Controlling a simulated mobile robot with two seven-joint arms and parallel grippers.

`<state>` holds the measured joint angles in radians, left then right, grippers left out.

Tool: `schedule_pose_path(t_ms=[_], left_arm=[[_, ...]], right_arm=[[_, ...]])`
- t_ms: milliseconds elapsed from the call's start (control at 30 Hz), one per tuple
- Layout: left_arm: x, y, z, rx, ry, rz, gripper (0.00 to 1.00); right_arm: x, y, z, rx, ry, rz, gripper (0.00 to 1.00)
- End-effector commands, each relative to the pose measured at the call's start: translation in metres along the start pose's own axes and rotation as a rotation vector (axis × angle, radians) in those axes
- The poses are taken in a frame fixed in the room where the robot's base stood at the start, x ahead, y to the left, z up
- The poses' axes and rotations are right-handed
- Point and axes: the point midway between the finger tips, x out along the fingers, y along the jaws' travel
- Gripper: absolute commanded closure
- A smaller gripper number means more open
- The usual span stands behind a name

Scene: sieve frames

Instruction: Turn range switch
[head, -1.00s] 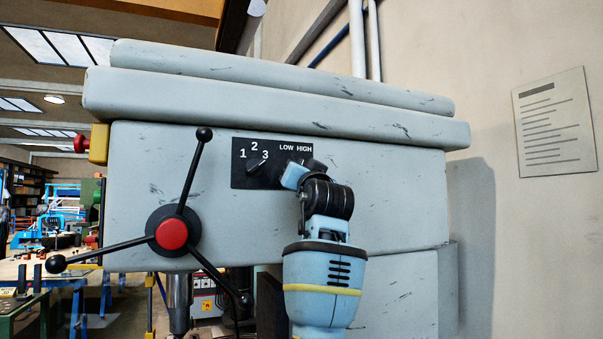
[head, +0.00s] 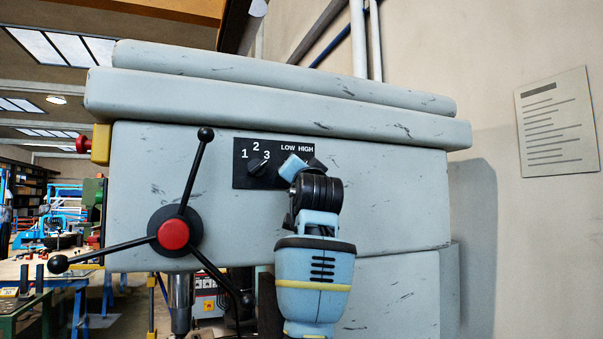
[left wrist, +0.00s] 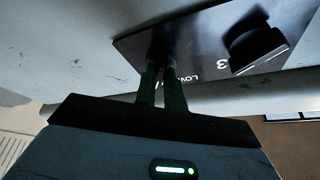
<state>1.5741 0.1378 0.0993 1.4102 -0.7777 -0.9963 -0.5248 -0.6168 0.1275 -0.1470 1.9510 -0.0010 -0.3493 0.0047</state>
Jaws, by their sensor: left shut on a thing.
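The black switch plate (head: 240,175) is on the front of the grey drill press head (head: 400,190). Its right part is marked LOW and HIGH, and my left gripper (head: 306,162) covers the range switch there in the head view. In the left wrist view the left gripper's two fingers (left wrist: 163,78) are close together on the dark range switch (left wrist: 163,42), whose pointing direction I cannot make out. The speed knob (head: 257,167), marked 1, 2, 3, is left of it and free. It also shows in the left wrist view (left wrist: 256,46). My right gripper is out of view.
A three-spoke feed handle with a red hub (head: 173,234) stands out from the machine left of my arm. A red button on a yellow box (head: 99,144) is at the machine's left side. A wall with a paper notice (head: 556,122) is at the right.

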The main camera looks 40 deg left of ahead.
Motion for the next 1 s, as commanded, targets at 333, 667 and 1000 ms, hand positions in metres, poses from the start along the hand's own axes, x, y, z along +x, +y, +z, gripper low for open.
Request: schedule_pose_path(t_ms=[333, 667, 1000], left_arm=[[0.0, -0.001, 0.0, 0.0, 0.001, -0.002, 0.67], [-0.01, 0.001, 0.0, 0.001, 0.001, -0.001, 0.67], [-0.057, 0.001, 0.0, -0.001, 0.003, 0.0, 0.67]], right_arm=[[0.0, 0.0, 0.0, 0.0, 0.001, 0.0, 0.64], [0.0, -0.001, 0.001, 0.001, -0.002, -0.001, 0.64], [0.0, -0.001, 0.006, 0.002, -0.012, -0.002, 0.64]])
